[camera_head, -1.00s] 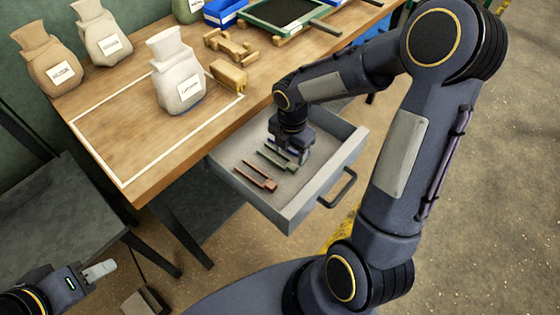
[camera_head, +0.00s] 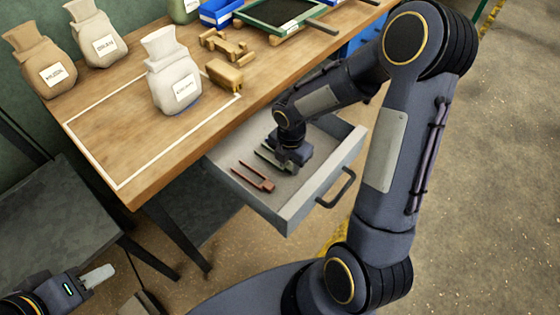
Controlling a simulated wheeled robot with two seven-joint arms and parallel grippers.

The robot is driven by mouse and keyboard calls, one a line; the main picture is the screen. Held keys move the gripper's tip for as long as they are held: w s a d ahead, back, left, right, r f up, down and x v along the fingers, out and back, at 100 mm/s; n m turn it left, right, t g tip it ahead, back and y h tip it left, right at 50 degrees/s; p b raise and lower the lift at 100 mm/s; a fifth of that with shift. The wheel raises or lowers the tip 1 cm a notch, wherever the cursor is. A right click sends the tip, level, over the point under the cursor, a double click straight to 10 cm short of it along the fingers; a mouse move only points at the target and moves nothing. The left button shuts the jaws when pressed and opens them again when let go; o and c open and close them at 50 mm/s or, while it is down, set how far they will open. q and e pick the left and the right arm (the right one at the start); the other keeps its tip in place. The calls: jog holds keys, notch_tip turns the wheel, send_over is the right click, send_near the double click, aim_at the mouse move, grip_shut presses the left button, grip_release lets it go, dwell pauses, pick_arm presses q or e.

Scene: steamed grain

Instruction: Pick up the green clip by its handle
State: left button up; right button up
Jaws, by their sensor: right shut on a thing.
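A green clip (camera_head: 267,157) lies in the open grey drawer (camera_head: 240,190), mostly hidden by my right gripper. My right gripper (camera_head: 291,165) is down inside the drawer, over the right end of the green clip, and is shut on it; its fingertips are hard to make out. A red clip (camera_head: 252,178) lies in the drawer just in front and to the left, apart from the gripper. My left gripper (camera_head: 97,276) is at the lower left, away from the table; its finger spacing cannot be made out.
The drawer's walls surround my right gripper, with a dark handle (camera_head: 338,188) on its front. On the wooden table (camera_head: 130,145) stand several labelled sacks (camera_head: 173,75), wooden pieces (camera_head: 224,75) and a green-framed tray (camera_head: 282,14).

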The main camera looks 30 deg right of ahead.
grip_shut()
